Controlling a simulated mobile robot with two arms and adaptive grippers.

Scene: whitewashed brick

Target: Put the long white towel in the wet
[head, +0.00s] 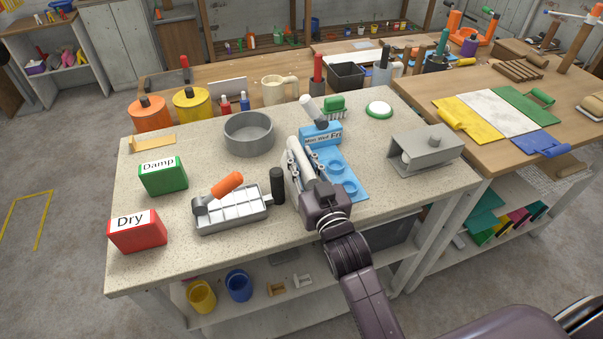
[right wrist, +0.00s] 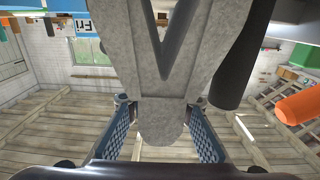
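A pale, long roll (head: 299,149), possibly the white towel, lies between the fingers of my right gripper (head: 302,162), over the front middle of the stone-topped bench. In the right wrist view a grey, round-ended piece (right wrist: 160,120) sits between the two blue-padded fingers of this gripper (right wrist: 163,140); I cannot tell whether the pads press on it. A green box (head: 163,177) reads "Damp" and a red box (head: 138,233) reads "Dry". I read no box clearly as "Wet"; a blue holder (head: 320,135) has a label like "Mon Wed Fri". My left gripper is not in view.
Close left of my right gripper stand a black cylinder (head: 277,184) and a sectioned tray (head: 232,212) with an orange-handled tool (head: 227,184). A grey round pan (head: 249,134) is behind, a grey bracket (head: 428,148) at right. The side table holds a flat white sheet (head: 499,118).

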